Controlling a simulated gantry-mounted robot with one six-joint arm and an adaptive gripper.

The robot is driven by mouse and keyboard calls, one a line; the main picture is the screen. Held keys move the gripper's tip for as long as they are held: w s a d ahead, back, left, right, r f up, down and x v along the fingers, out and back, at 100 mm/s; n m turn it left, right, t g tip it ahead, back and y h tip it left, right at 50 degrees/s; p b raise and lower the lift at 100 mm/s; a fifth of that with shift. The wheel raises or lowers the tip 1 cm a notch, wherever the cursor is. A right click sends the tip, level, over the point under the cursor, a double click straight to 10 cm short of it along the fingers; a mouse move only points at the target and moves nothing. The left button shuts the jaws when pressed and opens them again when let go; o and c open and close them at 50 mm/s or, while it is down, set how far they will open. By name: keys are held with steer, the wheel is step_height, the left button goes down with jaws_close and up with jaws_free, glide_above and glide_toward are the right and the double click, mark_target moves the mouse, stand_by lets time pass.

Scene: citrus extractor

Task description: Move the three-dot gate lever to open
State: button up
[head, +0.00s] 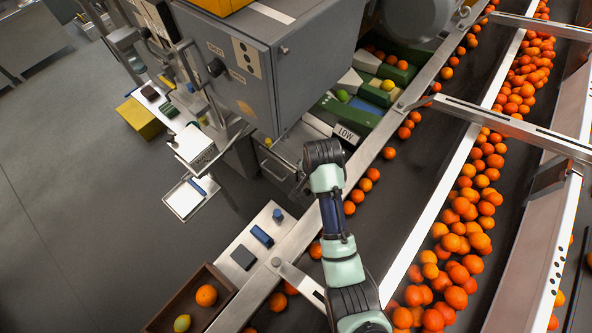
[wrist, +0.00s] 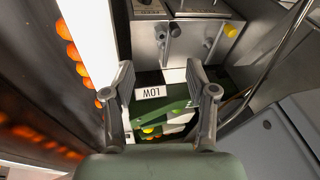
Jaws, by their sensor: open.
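A grey control box (head: 265,75) stands at the upper middle of the head view. Its side face carries a pale plate with black dots (head: 246,55); I cannot count the dots surely. A black knob or lever (head: 216,67) sits beside the plate, between small labels too small to read surely. My arm rises from the bottom of the head view, right of and below the box; its fingers are hidden there. In the wrist view my gripper (wrist: 160,68) is open and empty, apart from the levers.
A LOW sign (head: 345,133) marks green chutes with fruit; it also shows between the fingers in the wrist view (wrist: 150,93). Metal rails (head: 375,150) and a conveyor of oranges (head: 470,220) lie right. A fruit crate (head: 178,318) is bottom left. Left floor is mostly clear.

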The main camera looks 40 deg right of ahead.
steer(key=a+r, duration=0.1)
steer(key=w+a+r+n+t, duration=0.1)
steer(key=w+a+r+n, duration=0.1)
steer(key=a, duration=0.1)
steer(key=shift+w+a, duration=0.1)
steer(key=shift+w, duration=0.15)
